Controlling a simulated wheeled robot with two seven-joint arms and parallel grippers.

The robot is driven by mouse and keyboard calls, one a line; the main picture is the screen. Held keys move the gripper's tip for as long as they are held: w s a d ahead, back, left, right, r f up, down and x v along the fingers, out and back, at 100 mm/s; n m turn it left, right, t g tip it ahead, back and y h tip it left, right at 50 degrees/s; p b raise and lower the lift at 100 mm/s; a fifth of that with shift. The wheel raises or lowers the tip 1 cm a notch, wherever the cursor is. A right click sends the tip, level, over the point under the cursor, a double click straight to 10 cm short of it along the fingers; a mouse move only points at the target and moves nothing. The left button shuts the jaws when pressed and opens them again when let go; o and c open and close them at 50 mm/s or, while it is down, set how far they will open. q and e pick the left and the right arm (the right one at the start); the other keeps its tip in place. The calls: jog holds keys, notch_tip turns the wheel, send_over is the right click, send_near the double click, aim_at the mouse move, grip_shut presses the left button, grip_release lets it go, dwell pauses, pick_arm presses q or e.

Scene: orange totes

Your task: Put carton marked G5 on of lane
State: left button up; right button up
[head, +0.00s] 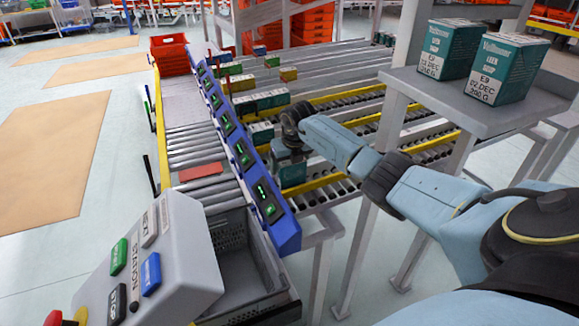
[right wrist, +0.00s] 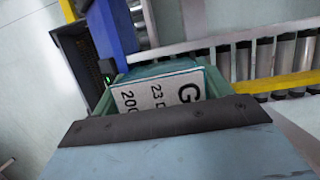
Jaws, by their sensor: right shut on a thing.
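My right gripper (head: 291,158) reaches in from the right and is shut on a teal carton (head: 293,176) at the near end of the roller lanes. In the right wrist view the carton (right wrist: 160,93) shows a white label with "G", "23 D" and "200"; the rest of the label is cut off by the gripper. The carton is beside a blue display rail, over or at a roller lane (head: 330,188) with yellow edges. I cannot tell whether it touches the rollers. My left gripper is not in view.
Two teal cartons marked E9 (head: 502,66) stand on a grey shelf (head: 455,103) at right. Other cartons (head: 262,132) sit on farther lanes. The blue display rail (head: 240,150) runs along the lane ends. A grey button box (head: 160,262) stands near left.

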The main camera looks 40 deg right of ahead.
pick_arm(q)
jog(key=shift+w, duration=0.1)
pick_arm(e)
jog(key=o, duration=1.1)
jog(key=shift+o, duration=0.2)
jog(key=shift+r, duration=0.1)
jog(key=p+v, duration=0.1)
jog(key=v, duration=0.6)
jog(key=shift+d+r+p, duration=0.1)
jog(key=shift+p, duration=0.2)
jog(key=v, duration=0.5)
jog(key=shift+s+r, duration=0.1)
jog(key=shift+r, duration=0.05)
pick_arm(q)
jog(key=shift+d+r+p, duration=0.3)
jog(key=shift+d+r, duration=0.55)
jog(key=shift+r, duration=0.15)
pick_arm(e)
jog(key=shift+s+r, duration=0.1)
jog(key=shift+r, duration=0.25)
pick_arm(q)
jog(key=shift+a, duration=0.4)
